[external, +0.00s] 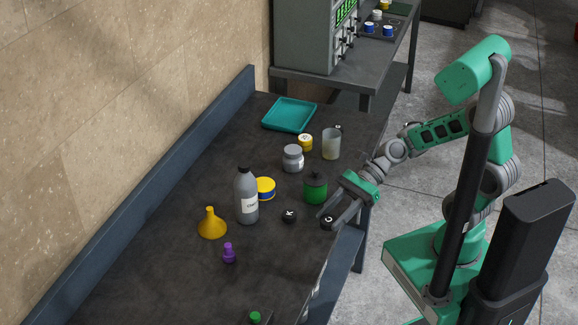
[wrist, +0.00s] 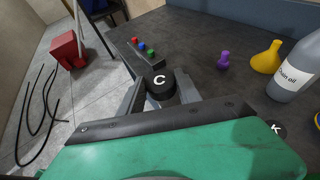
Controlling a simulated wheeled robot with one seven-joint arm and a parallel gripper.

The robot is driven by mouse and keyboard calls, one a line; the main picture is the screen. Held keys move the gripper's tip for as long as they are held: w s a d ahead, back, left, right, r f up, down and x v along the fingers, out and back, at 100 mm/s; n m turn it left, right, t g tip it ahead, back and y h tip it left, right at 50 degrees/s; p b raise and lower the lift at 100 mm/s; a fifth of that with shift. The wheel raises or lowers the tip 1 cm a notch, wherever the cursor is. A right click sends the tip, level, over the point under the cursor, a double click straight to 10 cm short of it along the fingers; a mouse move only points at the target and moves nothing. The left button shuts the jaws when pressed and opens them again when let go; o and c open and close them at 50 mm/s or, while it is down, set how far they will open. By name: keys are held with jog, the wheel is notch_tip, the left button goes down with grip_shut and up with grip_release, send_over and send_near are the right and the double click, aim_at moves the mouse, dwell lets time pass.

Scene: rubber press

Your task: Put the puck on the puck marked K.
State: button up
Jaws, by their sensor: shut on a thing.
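A black puck marked C (external: 327,223) is between the fingers of my gripper (external: 331,216), near the right-hand edge of the table. The wrist view shows this puck (wrist: 159,84) upright with its letter up, a finger at each side; my gripper is shut on it. I cannot tell whether it touches the table or hangs just above it. The black puck marked K (external: 289,215) lies on the table a short way left of my gripper. In the wrist view, puck K (wrist: 277,129) is at the lower right, partly hidden behind my gripper body.
A green canister (external: 315,189) stands close behind my gripper and puck K. A grey bottle (external: 246,197), a yellow-blue tin (external: 265,188), a yellow funnel (external: 211,225) and a purple piece (external: 229,254) stand to the left. Clear tabletop lies in front of puck K.

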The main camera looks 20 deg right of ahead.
aim_at(328, 230)
jog(key=s+a+f+p, duration=0.1)
jog(key=s+a+f, duration=0.1)
jog(key=a, duration=0.1)
jog(key=shift+s+p, duration=0.25)
jog(key=shift+p, duration=0.1)
jog(key=w+f+m+t, duration=0.2)
jog(key=w+t, duration=0.1)
jog(key=w, duration=0.2)
jog(key=w+f+m+t, duration=0.3)
jog(key=w, duration=0.3)
jog(key=w+f+m+t, duration=0.2)
jog(key=w+t, duration=0.1)
jog(key=w, duration=0.3)
jog(key=shift+f+m+p, duration=0.15)
jog(key=shift+m+p, duration=0.15)
jog(key=shift+m, duration=0.1)
jog(key=w+d+r+m+t+h, duration=0.2)
jog(key=w+r+m+t, duration=0.1)
jog(key=w, duration=0.4)
jog(key=f, duration=0.5)
jog(key=f+b, duration=0.1)
jog(key=f, duration=0.1)
jog(key=shift+s+a+f, duration=0.2)
jog(key=shift+a+f, duration=0.05)
jog(key=shift+f, duration=0.05)
jog(key=shift+f, duration=0.1)
